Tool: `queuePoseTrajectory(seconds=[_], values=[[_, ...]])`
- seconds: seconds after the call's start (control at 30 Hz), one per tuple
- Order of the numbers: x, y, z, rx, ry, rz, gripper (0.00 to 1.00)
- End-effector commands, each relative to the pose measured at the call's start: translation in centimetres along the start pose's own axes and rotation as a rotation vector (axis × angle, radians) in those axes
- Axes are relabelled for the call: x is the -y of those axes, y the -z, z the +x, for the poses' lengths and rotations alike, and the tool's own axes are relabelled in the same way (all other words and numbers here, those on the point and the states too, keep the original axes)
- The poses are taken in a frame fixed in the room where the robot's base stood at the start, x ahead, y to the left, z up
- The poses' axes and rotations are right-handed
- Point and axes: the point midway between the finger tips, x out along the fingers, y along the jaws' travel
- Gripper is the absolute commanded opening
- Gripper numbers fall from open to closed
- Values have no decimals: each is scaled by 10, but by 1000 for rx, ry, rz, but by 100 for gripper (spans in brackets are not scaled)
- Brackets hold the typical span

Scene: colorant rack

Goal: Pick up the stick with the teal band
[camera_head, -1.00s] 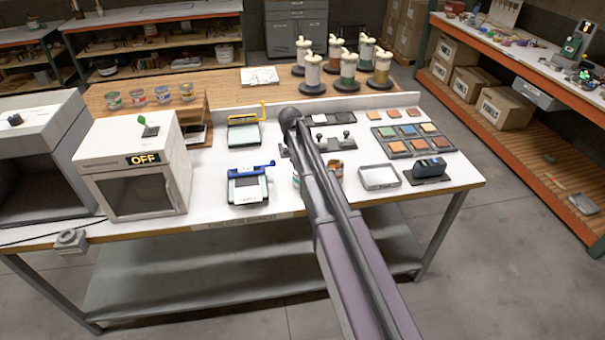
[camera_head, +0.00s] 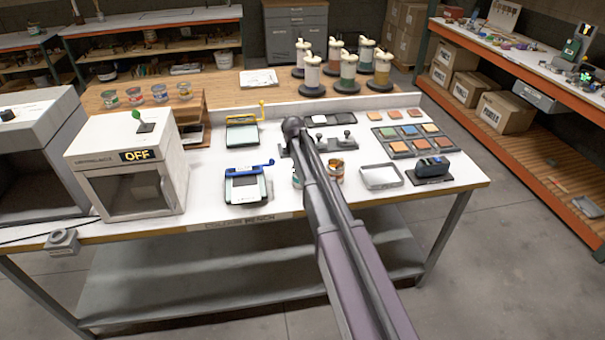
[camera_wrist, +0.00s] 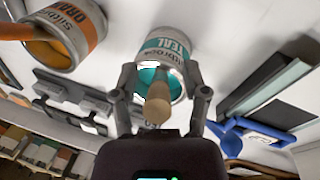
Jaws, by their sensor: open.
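In the wrist view, a can labelled TEAL (camera_wrist: 165,50) holds teal paint. A wooden stick (camera_wrist: 157,103) rises out of it, its blunt end toward the camera; no teal band is clearly visible. My gripper (camera_wrist: 160,75) is open, with one finger on each side of the stick. I cannot tell whether either finger touches it. In the head view the teal can (camera_head: 297,178) is partly hidden by my arm, and my gripper is hidden too.
An orange-labelled can (camera_wrist: 75,30) with its own stick (camera_wrist: 20,32) stands close by. A blue-handled device (camera_head: 246,186) is left of my arm; a shallow tray (camera_head: 381,177) and a dark block (camera_head: 432,168) are to the right. A white oven (camera_head: 130,175) stands at left.

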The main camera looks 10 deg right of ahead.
Motion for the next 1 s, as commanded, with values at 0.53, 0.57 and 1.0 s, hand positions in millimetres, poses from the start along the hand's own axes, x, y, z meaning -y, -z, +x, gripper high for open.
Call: queuePoseTrajectory(seconds=[0.53, 0.57, 1.0], values=[[0, 0, 0, 0, 0, 0, 23], [0, 0, 0, 0, 0, 0, 14], [1, 0, 0, 0, 0, -1, 0]])
